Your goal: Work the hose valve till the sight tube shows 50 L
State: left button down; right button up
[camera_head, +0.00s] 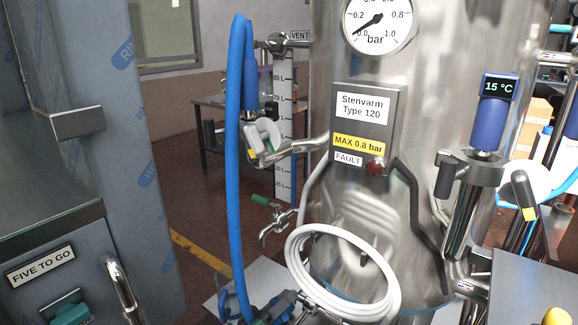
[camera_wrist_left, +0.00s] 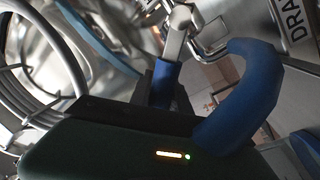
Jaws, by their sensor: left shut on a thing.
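The sight tube with its white litre scale (camera_head: 284,125) stands left of the steel tank (camera_head: 440,60); its liquid level is too small to read. A blue hose (camera_head: 234,170) loops over beside it and runs down to the lower edge. My left gripper (camera_head: 258,306) is low at the hose's lower end, partly cut off. In the left wrist view, its dark body (camera_wrist_left: 110,145) fills the bottom, and it is shut on a blue-sleeved handle (camera_wrist_left: 166,85) with a metal end. The jaw contact is largely hidden. The hose also arches there (camera_wrist_left: 262,85).
A coiled white hose (camera_head: 290,262) hangs on the tank front, right of my left gripper. A small green-handled tap (camera_head: 272,230) juts out above it. A yellow-tipped lever valve (camera_head: 263,140) sits higher. A grey cabinet (camera_head: 110,240) stands left. Open floor (camera_head: 205,220) lies between.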

pick_arm(q)
jog(key=shift+s+d+r+m+g+y+b, duration=0.1)
jog(key=shift+s+d+r+m+g+b, duration=0.2)
jog(key=shift+s+d+m, duration=0.7)
jog(key=shift+s+d+r+m+g+y+b, duration=0.1)
jog(key=shift+d+m+g+b, duration=0.25)
jog(key=shift+m, duration=1.4)
jog(key=shift+s+d+r+m+g+y+b, duration=0.15)
jog(key=shift+s+d+m+b, duration=0.45)
jog(key=shift+m, duration=0.75)
jog(key=shift+d, duration=0.15)
jog(key=c, duration=1.2)
grip_release()
jog(key=shift+w, duration=0.15)
jog(key=shift+c, duration=0.2)
jog(key=shift+r, duration=0.1)
jog(key=p+v, duration=0.5)
jog(key=v, duration=1.2)
jog(key=shift+p, duration=0.4)
